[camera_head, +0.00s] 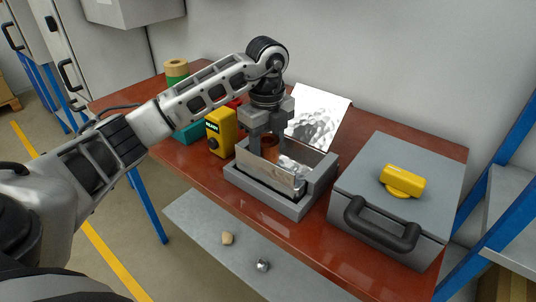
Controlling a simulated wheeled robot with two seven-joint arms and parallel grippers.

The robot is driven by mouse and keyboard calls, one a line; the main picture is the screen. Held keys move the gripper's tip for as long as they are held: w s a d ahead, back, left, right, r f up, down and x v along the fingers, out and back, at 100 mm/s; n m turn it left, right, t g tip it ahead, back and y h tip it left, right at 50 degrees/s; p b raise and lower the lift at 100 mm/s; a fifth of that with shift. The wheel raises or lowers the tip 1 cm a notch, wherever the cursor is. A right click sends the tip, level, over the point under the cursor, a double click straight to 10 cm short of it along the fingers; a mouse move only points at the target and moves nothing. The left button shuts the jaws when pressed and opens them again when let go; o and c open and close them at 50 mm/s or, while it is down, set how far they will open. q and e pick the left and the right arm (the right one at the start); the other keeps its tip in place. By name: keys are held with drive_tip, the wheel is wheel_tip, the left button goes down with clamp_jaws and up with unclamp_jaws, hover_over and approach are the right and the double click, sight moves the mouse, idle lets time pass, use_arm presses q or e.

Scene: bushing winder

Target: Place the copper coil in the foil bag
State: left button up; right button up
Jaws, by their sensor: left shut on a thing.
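The foil bag (268,174) is silver and crinkled and sits in a grey open-topped tray (290,207) on the red-brown bench. A raised shiny foil sheet (322,112) stands at the back of the tray, apparently the bag's flap. My left gripper (268,150) points down over the bag's opening and is shut on the copper coil (271,150). The coil is brown-orange and mostly hidden by the fingers. It is at or just inside the bag's mouth; I cannot tell whether it touches the bottom. My right gripper is not in view.
A grey case (400,170) with a black handle stands right of the tray, a yellow device (402,181) on its lid. A yellow box (221,132) stands left of the tray, with tape rolls (176,69) behind. Small objects lie on the lower shelf (205,215).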

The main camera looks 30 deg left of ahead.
sight(267, 156)
use_arm(q)
wheel_tip(267, 156, down, 3)
drive_tip(key=shift+r, duration=0.2)
drive_tip(key=shift+f, duration=0.15)
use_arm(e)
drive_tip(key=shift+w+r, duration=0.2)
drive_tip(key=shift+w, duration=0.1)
use_arm(q)
drive_tip(key=shift+f, duration=0.1)
drive_tip(key=o, duration=1.1)
drive_tip(key=shift+c, duration=0.2)
